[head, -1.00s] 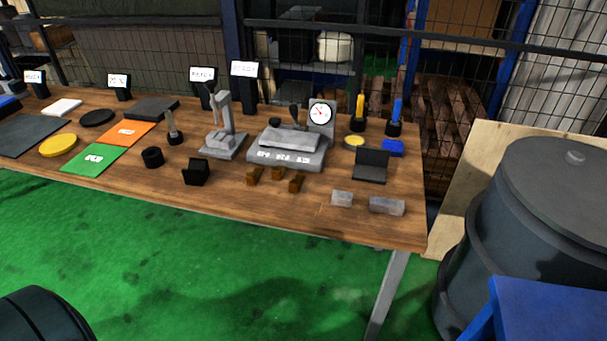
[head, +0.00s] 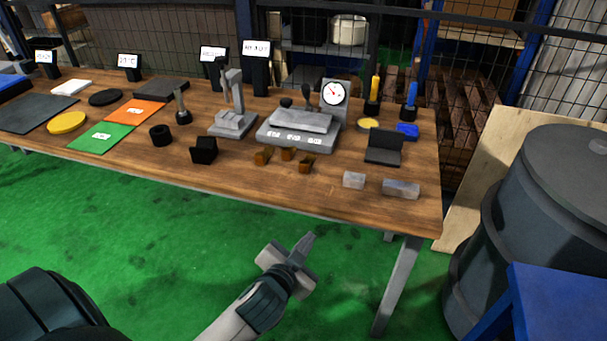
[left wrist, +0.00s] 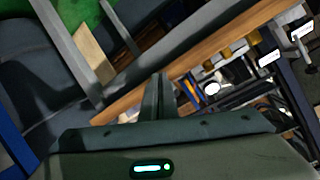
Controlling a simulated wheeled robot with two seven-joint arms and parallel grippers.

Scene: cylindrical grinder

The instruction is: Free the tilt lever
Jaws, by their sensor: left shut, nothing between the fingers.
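A grey fixture (head: 297,133) with three small white labels on its front stands on the workbench, with a round dial gauge (head: 334,93) behind it. A dark upright lever (head: 307,96) and a dark knob (head: 286,102) show at its back; I cannot tell which is the tilt lever or whether anything blocks it. My left gripper (head: 306,243) is shut and empty, in front of the bench edge over the green floor, well apart from the fixture. Its closed fingers also show in the left wrist view (left wrist: 158,96). My right gripper is not in view.
Two grey blocks (head: 401,189) lie near the front right, by a black angled stand (head: 384,151). A grey press-like stand (head: 233,113) is to the left. A dark barrel (head: 545,230) stands right.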

